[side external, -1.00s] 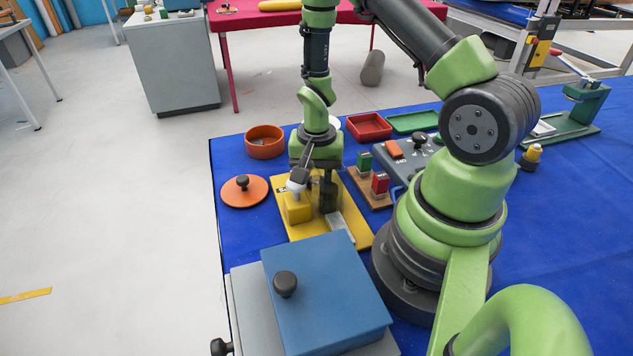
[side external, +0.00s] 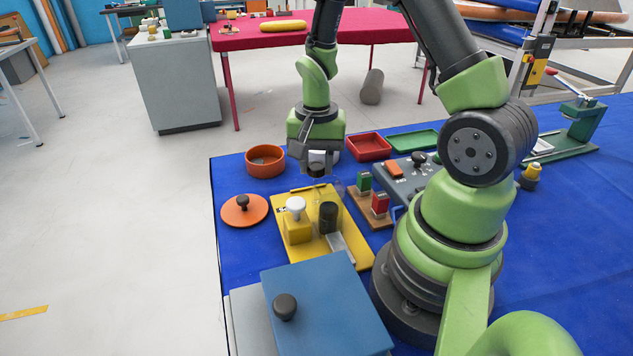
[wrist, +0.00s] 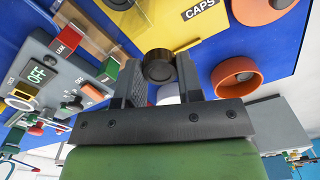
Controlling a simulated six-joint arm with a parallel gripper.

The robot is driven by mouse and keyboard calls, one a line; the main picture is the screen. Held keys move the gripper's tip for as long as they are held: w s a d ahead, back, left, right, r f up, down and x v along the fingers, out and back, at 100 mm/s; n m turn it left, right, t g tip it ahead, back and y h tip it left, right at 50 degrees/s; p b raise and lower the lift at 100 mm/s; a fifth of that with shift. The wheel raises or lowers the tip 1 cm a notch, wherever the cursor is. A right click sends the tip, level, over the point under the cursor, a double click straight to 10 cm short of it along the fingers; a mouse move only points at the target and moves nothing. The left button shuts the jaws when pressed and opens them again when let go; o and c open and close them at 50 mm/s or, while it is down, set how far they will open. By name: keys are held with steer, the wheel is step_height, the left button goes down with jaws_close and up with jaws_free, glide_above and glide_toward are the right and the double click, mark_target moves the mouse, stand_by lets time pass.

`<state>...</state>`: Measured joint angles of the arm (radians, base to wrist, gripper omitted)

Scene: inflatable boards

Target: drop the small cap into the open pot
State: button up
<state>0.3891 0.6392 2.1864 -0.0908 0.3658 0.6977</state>
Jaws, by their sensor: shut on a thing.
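My gripper (side external: 317,162) is shut on the small dark cap (side external: 318,171) and holds it in the air above the far end of the yellow board. In the wrist view the round black cap (wrist: 158,66) sits between the fingertips. The open orange pot (side external: 265,170) stands on the blue cloth to the left of my gripper, apart from it. The pot also shows in the wrist view (wrist: 237,88), right of the cap. Its orange lid (side external: 240,215) with a black knob lies on the cloth in front of the pot.
The yellow board (side external: 350,250) carries a yellow block (side external: 298,232) with a white knob and a black cylinder (side external: 328,218). A red tray (side external: 368,147), a green tray (side external: 413,140) and a grey switch box (side external: 410,180) are to the right. A blue box (side external: 325,300) is nearest.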

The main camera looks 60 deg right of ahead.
mark_target(316, 164)
step_height(316, 164, up, 9)
steer(key=shift+f, duration=0.15)
steer(key=w+d+f, duration=0.2)
steer(key=w+d, duration=0.2)
steer(key=w, duration=0.4)
steer(key=shift+w+d+f, duration=0.85)
steer(key=shift+w+f, duration=0.5)
steer(key=shift+f, duration=0.65)
steer(key=shift+w+d+f, duration=0.8)
steer(key=shift+w+f, duration=0.5)
steer(key=shift+f, duration=0.65)
steer(key=shift+w+d+f, duration=0.85)
steer(key=shift+w+f, duration=0.5)
steer(key=shift+f, duration=0.65)
steer(key=o, duration=1.5)
steer(key=shift+c, duration=0.2)
steer(key=shift+r, duration=0.1)
